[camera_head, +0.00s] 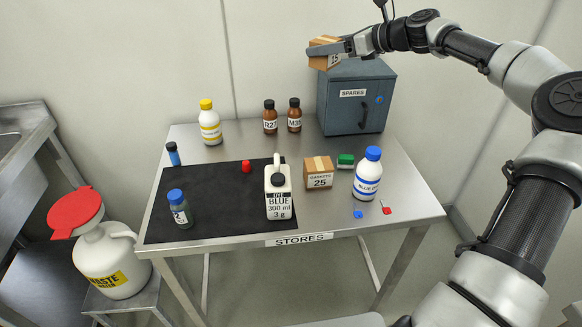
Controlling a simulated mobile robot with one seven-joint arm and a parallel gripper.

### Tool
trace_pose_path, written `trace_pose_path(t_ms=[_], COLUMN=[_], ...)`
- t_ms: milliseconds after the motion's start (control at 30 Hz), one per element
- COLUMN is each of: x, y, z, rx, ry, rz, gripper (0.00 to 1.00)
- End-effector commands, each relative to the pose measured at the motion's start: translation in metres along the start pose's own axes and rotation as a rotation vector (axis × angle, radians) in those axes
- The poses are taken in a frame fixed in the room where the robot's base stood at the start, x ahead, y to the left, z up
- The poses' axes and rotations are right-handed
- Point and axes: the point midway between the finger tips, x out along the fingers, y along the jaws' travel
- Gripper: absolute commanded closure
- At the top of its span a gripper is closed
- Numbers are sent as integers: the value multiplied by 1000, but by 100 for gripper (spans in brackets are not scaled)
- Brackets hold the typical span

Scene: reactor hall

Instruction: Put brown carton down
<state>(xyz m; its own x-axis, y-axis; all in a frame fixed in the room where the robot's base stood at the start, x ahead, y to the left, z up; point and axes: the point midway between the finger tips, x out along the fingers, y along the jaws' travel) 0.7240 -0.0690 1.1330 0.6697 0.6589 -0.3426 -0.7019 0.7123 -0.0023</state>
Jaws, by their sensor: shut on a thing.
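A brown carton (322,63) with a partly hidden white label is held high at the top of the view, over the blue-grey SPARES cabinet (343,110). My gripper (330,48) is shut on it, one finger showing across its front. The carton's underside is close to the cabinet top; I cannot tell whether they touch. A second brown carton (318,173), labelled GASKETS 25, stands on the steel STORES table (217,158).
A black mat (221,210) bears a DYE BLUE jug (278,195), a blue-capped bottle (179,209) and a red item (246,166). Brown bottles (270,117) stand left of the cabinet. A white bottle (367,174) and green item (345,161) stand at right. The table's front right corner is bare.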

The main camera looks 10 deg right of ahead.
Motion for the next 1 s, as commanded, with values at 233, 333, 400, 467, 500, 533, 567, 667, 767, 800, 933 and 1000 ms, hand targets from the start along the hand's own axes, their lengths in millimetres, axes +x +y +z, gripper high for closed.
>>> trace_pose_path(t_ms=[233,333,400,467,500,533,567,667,767,800,933,1000], x=[18,27,34,40,43,46,49,58,67,70,77,79], y=[0,0,1,1,0,0,1,1,1,0,0,0], z=[-55,-80,-97,-113,-123,-131,-138,-164,-188,-196,-214,-219], rx=[4,4,4,4,5,4,4,4,4,4,2,1], ry=[-2,-2,-2,-3,-2,-2,-3,-3,-2,-3,-3,-2], rz=[9,9,9,8,8,8,8,7,7,6,5,4], gripper=[71,71,71,71,71,71,71,71,71,71,71,71])
